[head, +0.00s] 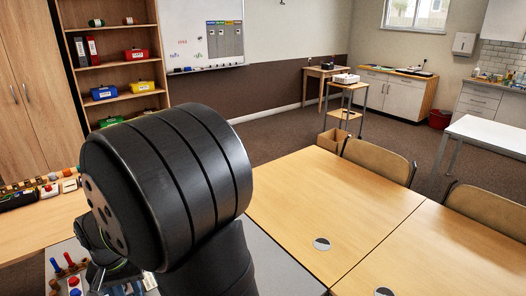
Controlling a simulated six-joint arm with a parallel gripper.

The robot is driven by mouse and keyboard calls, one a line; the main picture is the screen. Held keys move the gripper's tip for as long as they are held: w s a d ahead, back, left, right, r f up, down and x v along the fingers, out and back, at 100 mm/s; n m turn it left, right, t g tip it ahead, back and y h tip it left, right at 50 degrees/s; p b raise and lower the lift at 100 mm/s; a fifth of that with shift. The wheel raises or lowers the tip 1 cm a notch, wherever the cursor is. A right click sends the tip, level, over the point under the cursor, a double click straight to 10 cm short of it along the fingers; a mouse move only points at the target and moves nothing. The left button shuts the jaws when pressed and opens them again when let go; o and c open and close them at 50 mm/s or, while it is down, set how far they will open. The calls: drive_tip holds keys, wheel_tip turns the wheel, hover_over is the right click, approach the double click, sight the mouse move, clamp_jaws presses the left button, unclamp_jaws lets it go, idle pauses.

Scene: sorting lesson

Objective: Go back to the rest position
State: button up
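My arm's large black link fills the middle left of the head view and hides much of the table behind it. Part of what looks like my gripper (104,272) shows low at the left, beneath that link, over a grey surface. Its fingertips are not clear, so I cannot tell whether it is open or shut, or whether it holds anything.
Red and blue pegs (69,264) stand on the grey surface beside my gripper. Several small items (50,190) line the wooden table at left. Wooden tables (330,205) at right are bare except for round metal discs (321,243). Chairs (378,160) stand behind them.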

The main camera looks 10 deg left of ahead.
drive_tip(key=shift+r+n, duration=0.55)
drive_tip(key=shift+n, duration=0.15)
drive_tip(key=shift+m, duration=0.3)
drive_tip(key=shift+m, duration=0.4)
wheel_tip(320, 180, down, 18)
drive_tip(key=shift+r, duration=0.25)
